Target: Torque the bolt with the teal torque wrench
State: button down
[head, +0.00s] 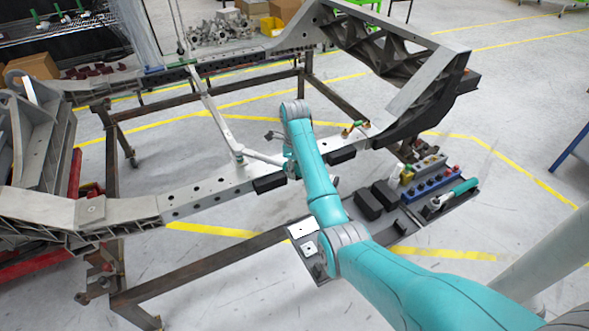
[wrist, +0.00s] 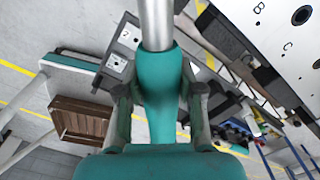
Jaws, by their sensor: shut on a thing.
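My gripper (wrist: 160,100) is shut around a teal handle in the wrist view. This is the teal torque wrench (wrist: 158,72); its silver shaft (wrist: 157,24) runs up out of the picture, so its head is hidden there. In the head view my gripper (head: 290,166) is beside the chassis rail, partly hidden by my arm. A silver shaft (head: 262,158) runs left from it over the rail to a joint near the diagonal strut. I cannot make out the bolt or tell whether the wrench head is on it.
The chassis rail (head: 205,195) lies on a brown steel stand (head: 195,270). At right, a dark tray (head: 425,222) holds black blocks, a blue rack (head: 430,185) and another teal-handled tool (head: 455,193). A plate (head: 309,248) lies under my arm.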

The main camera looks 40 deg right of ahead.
jog(key=shift+a, duration=0.2)
jog(key=shift+a, duration=0.35)
jog(key=shift+s+a+m, duration=0.15)
jog(key=shift+a+m, duration=0.3)
jog(key=shift+m, duration=0.05)
jog(key=shift+r, duration=1.05)
dwell(0.7)
jog(key=shift+d+r, duration=0.1)
jog(key=shift+r, duration=0.05)
